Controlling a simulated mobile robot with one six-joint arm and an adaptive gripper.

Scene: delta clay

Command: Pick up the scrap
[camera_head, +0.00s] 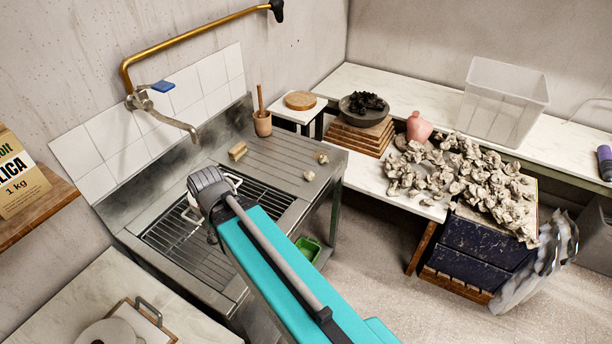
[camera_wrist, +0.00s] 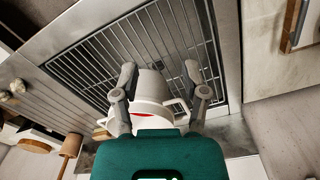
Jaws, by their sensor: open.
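A small pale clay scrap (camera_head: 322,157) lies on the bare steel drainboard of the sink, near its right edge. Small pale lumps that look like it show at the left edge of the wrist view (camera_wrist: 18,86). My gripper (camera_wrist: 159,72) is open above the sink's wire grid, left of the scrap in the head view and well apart from it. A white handled vessel (camera_wrist: 153,88) shows between and beyond my fingers; I cannot tell whether they touch it. In the head view my arm hides most of the vessel and my fingers.
A tan block (camera_head: 238,151) and a wooden mortar with pestle (camera_head: 263,123) stand on the drainboard. A brass pipe with a tap (camera_head: 140,101) reaches over the sink. A large heap of clay scraps (camera_head: 480,185) lies at right. Much of the drainboard is clear.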

